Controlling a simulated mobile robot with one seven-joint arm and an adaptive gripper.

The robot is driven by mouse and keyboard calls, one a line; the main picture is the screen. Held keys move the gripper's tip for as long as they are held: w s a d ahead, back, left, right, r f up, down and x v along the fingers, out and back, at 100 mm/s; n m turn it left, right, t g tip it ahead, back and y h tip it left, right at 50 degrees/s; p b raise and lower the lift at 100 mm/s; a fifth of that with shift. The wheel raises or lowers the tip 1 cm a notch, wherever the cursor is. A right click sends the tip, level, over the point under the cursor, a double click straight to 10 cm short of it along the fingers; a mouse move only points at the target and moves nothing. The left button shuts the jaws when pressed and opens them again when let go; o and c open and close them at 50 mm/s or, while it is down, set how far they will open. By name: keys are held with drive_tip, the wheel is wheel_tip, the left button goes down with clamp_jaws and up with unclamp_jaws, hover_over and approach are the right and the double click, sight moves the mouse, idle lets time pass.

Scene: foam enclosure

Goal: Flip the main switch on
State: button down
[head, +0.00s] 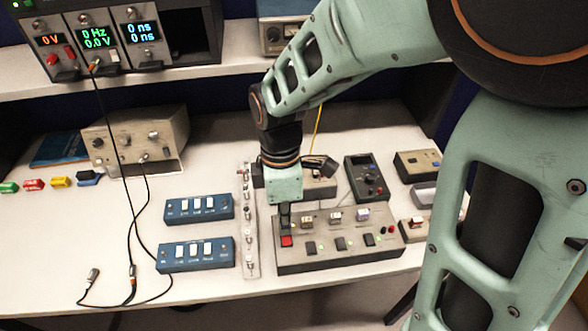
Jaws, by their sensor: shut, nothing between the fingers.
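A grey control box (336,255) sits near the front of the bench in the head view, with several dark buttons and small green lights on its top face. A red switch (287,241) is at its left front corner; no label is readable, and I cannot tell whether it is on or off. My gripper (285,226) points down just above and behind the red switch, shut and empty. I cannot tell whether the fingertips touch it. The gripper hides part of the box's back left.
Two blue switch boxes (197,254) and a narrow strip of connectors (250,225) lie left of the control box. A dark multimeter (366,178) and small boxes (418,164) stand behind and right. Black cables (127,200) hang at left.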

sight(287, 242)
wheel_tip(287, 242, up, 11)
drive_tip(key=s+p, duration=0.1)
drive_tip(key=p, duration=0.6)
drive_tip(key=shift+s+d+r+p, duration=0.15)
drive_tip(key=shift+s+d+p, duration=0.05)
drive_tip(key=shift+p, duration=0.2)
